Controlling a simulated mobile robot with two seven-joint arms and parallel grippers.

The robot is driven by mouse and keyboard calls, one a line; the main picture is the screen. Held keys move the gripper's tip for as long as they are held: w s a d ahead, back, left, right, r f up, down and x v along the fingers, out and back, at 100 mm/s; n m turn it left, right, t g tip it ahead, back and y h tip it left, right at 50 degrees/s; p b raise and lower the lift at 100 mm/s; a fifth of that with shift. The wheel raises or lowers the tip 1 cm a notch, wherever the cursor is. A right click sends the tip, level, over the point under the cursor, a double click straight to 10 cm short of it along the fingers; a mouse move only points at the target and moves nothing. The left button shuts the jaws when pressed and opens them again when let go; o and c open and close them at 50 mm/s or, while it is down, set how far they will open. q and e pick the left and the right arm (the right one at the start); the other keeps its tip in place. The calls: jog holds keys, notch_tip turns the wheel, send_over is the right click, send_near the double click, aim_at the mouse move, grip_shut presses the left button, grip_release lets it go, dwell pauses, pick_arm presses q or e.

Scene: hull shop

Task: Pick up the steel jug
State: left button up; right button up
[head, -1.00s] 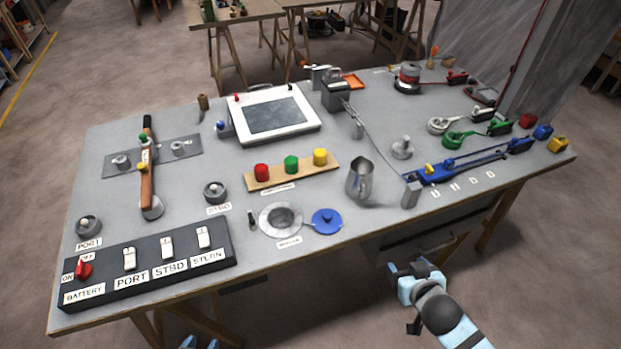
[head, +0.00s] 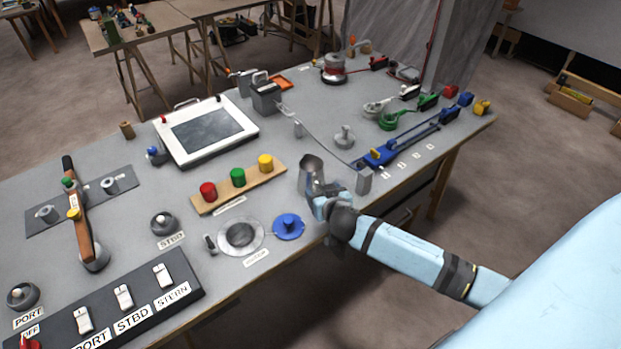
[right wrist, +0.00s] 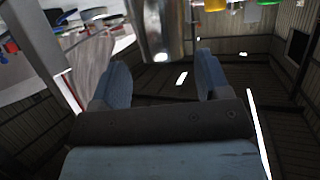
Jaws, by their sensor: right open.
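The steel jug (head: 311,172) stands upright on the grey bench near its front edge, with its lower part partly hidden by my right gripper (head: 326,196). My right gripper is at the jug's near right side. In the right wrist view the gripper (right wrist: 160,85) is open, with its two blue fingers apart. The shiny jug (right wrist: 159,30) shows beyond and between the fingertips. I cannot tell whether any finger touches it. My left gripper is not in view.
A blue lid (head: 289,226) and a round deck fitting (head: 241,235) lie left of the jug. A board with red, green and yellow buttons (head: 238,187) is behind them. A small grey post (head: 364,181) stands close on the jug's right.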

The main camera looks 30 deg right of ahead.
aim_at(320, 188)
jog(key=shift+p+x, duration=0.45)
jog(key=shift+x, duration=2.3)
jog(key=shift+s+d, duration=0.1)
jog(key=shift+d, duration=0.05)
grip_shut()
